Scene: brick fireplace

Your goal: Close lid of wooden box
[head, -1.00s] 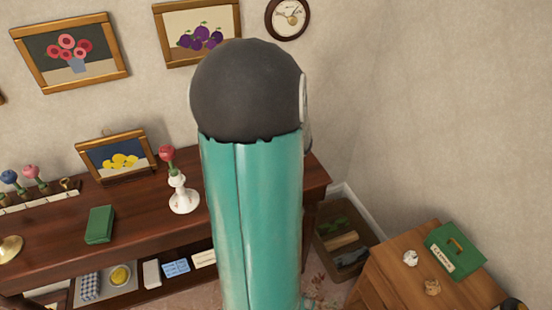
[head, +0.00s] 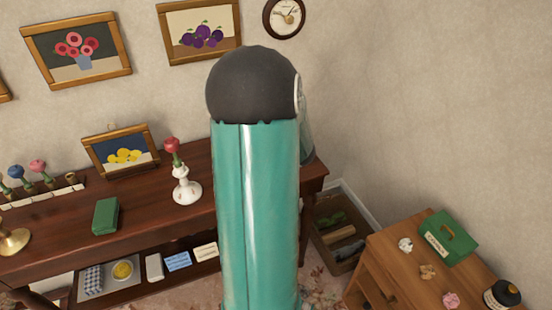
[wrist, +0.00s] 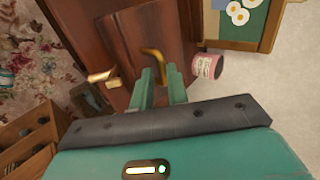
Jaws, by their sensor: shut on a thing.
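In the wrist view my gripper (wrist: 160,82) has its two teal fingers shut on a curved brass hook-like piece (wrist: 152,53). Behind it is a reddish-brown wooden panel (wrist: 128,40), tilted in the picture. I cannot tell for sure whether this panel is the wooden box's lid. In the head view my arm stands large in the middle and my gripper is hidden. No wooden box with a lid can be made out clearly there.
At right a wooden cabinet (head: 385,265) bears a green box (head: 449,238). A wooden crate (head: 340,240) stands between them. A pink can (wrist: 207,66) is beside the panel.

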